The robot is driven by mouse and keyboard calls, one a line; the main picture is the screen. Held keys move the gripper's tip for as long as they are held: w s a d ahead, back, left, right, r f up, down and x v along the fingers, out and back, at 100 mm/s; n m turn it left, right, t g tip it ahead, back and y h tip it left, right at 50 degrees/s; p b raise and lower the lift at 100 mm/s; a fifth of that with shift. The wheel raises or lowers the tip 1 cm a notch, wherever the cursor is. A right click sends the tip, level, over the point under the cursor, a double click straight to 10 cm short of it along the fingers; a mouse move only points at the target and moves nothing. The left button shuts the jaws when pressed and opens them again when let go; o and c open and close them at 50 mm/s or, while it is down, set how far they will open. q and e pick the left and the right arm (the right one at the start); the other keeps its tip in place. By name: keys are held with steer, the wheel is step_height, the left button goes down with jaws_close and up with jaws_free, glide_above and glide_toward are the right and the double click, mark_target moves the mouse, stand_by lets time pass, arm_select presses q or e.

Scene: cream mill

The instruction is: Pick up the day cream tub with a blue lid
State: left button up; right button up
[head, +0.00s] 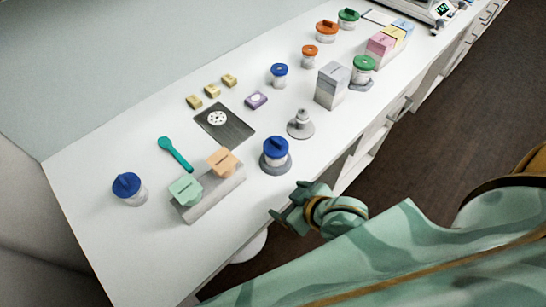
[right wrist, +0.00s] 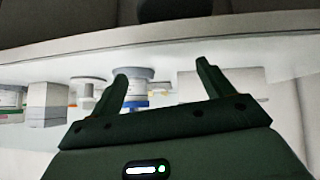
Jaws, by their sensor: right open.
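Several tubs with blue lids stand on the white counter in the head view. One (head: 276,149) is on a round grey base near the front edge. Another (head: 128,185) stands at the far left, and a smaller one (head: 279,70) farther back. I cannot read which is day cream. My right gripper (head: 283,205) is open and empty at the counter's front edge, just below the tub on the grey base. The right wrist view is upside down and shows a blue-lidded tub (right wrist: 134,88) beyond the open fingers (right wrist: 162,84), apart from them. My left gripper is not in view.
A pale block (head: 215,195) with green and orange pieces stands left of the nearest tub. A teal spoon (head: 175,153), a dark plate (head: 238,128), a grey knobbed weight (head: 300,126) and a grey box (head: 332,88) are around it.

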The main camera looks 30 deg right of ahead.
steer(key=a+r+m+y, duration=0.1)
steer(key=a, duration=0.1)
steer(key=a+r+m+t+y, duration=0.1)
steer(key=a+r, duration=0.1)
steer(key=w+a+r+m+t+y, duration=0.1)
steer(key=a+y, duration=0.1)
steer(key=shift+w+a+r+m, duration=0.1)
steer(key=shift+a+r+m, duration=0.1)
steer(key=shift+m, duration=0.2)
step_height(320, 180, up, 10)
steer(key=a+m+t+y, duration=0.2)
steer(key=m+t, duration=0.5)
steer(key=m, duration=0.9)
steer(key=d+m+t+h, duration=0.1)
steer(key=d+m+h, duration=0.15)
steer(key=m, duration=0.45)
steer(key=m+g+h, duration=0.5)
steer(key=m+h, duration=0.3)
steer(key=m, duration=0.8)
glide_toward(279, 162)
steer(key=x, duration=0.6)
steer(key=shift+w+a+r, duration=0.1)
steer(key=shift+w+r, duration=0.05)
steer(key=shift+w, duration=0.05)
steer(key=x, duration=0.5)
steer(key=shift+w+f, duration=0.25)
steer(key=shift+f, duration=0.05)
steer(key=c, duration=1.3)
